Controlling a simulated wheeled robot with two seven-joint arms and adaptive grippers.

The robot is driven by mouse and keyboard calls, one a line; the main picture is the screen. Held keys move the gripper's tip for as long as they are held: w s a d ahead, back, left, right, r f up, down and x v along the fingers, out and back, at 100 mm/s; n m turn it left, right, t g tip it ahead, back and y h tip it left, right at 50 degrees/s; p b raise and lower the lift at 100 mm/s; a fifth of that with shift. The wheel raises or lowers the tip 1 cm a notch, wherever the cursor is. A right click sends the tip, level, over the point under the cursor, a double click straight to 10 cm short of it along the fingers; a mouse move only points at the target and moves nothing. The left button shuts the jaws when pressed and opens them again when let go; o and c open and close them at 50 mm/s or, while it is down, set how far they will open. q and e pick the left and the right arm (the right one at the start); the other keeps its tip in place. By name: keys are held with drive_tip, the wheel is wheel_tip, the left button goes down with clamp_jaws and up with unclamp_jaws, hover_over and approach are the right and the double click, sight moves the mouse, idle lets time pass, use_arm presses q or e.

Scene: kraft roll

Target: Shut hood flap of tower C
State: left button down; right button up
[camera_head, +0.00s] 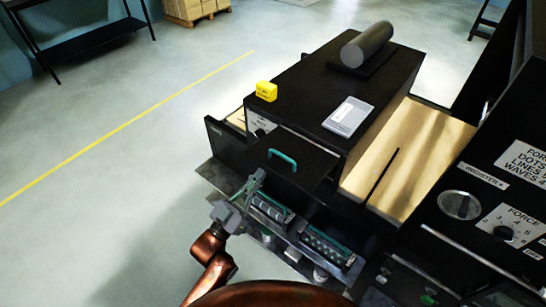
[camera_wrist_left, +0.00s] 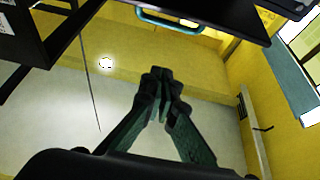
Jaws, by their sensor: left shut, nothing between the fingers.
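A black hood flap (camera_head: 305,171) with a teal handle (camera_head: 283,158) juts out from the front of the long black machine. No letter naming the tower can be read on it. In the left wrist view the flap's dark panel (camera_wrist_left: 215,12) and teal handle (camera_wrist_left: 170,24) are at the top, beyond my fingertips. My left gripper (camera_head: 258,177) is shut and empty, just in front of and left of the flap, apart from the handle in the wrist view. Its closed fingers (camera_wrist_left: 160,78) point up toward the flap. My right gripper is not in view.
Two teal-edged trays (camera_head: 327,245) sit below and in front of the flap. A control panel (camera_head: 490,205) stands at right. Floor (camera_head: 90,215) at left is clear.

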use_arm(q)
wheel_tip(320, 180, up, 5)
drive_tip(key=p, duration=0.4)
hover_over(277, 168)
drive_tip(key=shift+f, duration=0.2)
wheel_tip(277, 168, down, 3)
drive_tip(key=shift+f, duration=0.7)
